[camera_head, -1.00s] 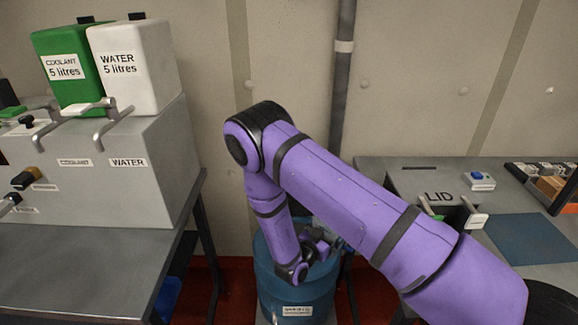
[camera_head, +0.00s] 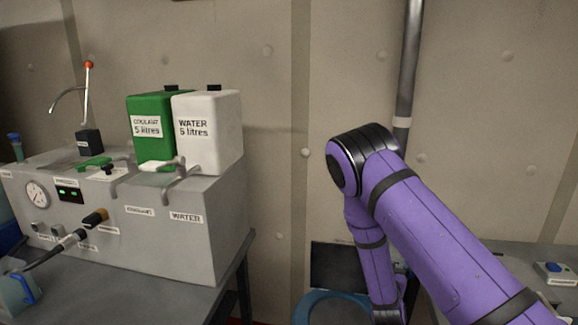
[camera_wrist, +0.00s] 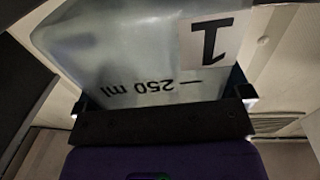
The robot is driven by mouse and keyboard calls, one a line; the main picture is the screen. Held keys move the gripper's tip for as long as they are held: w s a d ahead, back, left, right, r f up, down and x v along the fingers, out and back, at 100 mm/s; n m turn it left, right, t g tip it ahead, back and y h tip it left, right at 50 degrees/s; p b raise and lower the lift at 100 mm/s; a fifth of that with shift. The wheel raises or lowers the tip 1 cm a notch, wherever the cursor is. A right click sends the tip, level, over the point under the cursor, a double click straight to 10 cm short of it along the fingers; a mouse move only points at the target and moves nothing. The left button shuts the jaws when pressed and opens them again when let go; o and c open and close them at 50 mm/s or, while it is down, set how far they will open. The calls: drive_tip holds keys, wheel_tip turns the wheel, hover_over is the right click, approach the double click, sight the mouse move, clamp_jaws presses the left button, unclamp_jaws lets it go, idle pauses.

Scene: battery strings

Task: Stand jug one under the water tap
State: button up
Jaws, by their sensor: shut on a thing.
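Jug one (camera_wrist: 120,50) is a clear, pale jug with a black "1" on a white label and a "250 ml" mark. It fills the upper wrist view, its lettering upside down in the picture. My gripper (camera_wrist: 163,104) is shut on it, one finger at each side. In the head view, the arm's end runs off the bottom edge and the jug is not visible.
The coolant tap (camera_head: 118,182) is left of the water tap, with the green tank (camera_head: 150,150) behind. The grey cabinet (camera_head: 215,240) stands on a dark bench (camera_head: 160,300). A blue-handled jug (camera_head: 18,290) is at far left. A blue drum (camera_head: 325,298) is below my arm.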

drive_tip(key=r+n+y, duration=0.1)
drive_tip(key=d+r+n+y, duration=0.1)
drive_tip(key=y, duration=0.1)
drive_tip(key=shift+w+r+t, duration=0.15)
drive_tip(key=shift+r+t, duration=0.15)
drive_tip(key=shift+r, duration=0.1)
drive_tip(key=s+f+n+y, duration=0.1)
drive_tip(key=s+f+y, duration=0.1)
drive_tip(key=s+f, duration=0.35)
drive_tip(key=shift+r, duration=3.65)
wheel_tip(320, 180, down, 7)
drive_tip(key=shift+s+d, duration=0.2)
